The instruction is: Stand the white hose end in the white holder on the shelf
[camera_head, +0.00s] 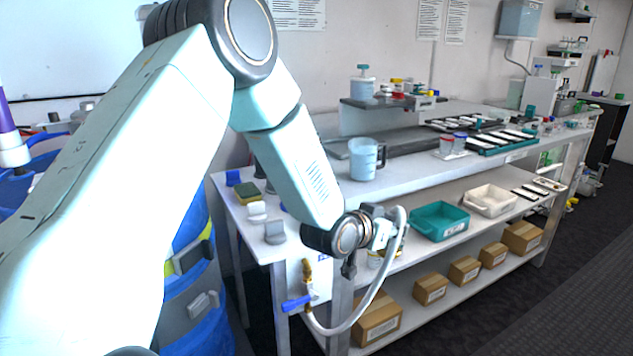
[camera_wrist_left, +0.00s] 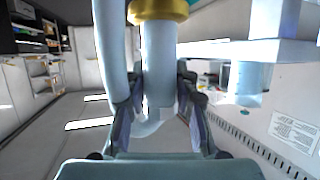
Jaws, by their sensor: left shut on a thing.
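My left gripper (camera_head: 383,232) is shut on the end of the white hose (camera_head: 374,287), in front of the bench. The hose loops from the gripper down to a brass fitting low at the bench's front. In the left wrist view, the fingers (camera_wrist_left: 160,112) close on both sides of a thick white tube (camera_wrist_left: 158,62) with a brass collar (camera_wrist_left: 158,10) at its top. My right gripper is not in view.
A brass valve with a blue handle (camera_head: 297,303) is below. A teal tray (camera_head: 440,221) and a cream tray (camera_head: 487,200) are on the middle shelf. A jug (camera_head: 363,160) stands on top.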

